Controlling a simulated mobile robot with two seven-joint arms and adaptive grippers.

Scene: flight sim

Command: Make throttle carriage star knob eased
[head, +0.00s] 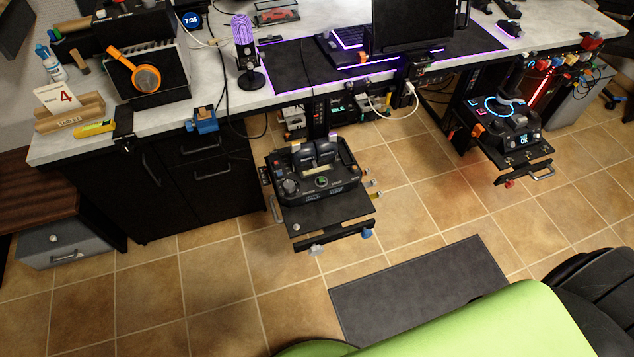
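The throttle carriage (325,212) is a black tray on a mount below the front of the desk. It carries a dark throttle unit (317,182) with two grey levers, a dial and small displays. A blue knob (367,233) sits at the tray's front right corner. A pale grey knob (315,249) hangs under its front edge. Both are small here, and I cannot tell which is the star knob or how tight either is. Coloured tabs stick out at the carriage's right side. Neither of my grippers is in view.
A second carriage (515,150) with a joystick unit and a red knob (509,183) hangs at the right. A dark mat (420,290) lies on the tiled floor. A green and black padded shape (490,325) fills the bottom right. Black cabinets (185,190) stand left.

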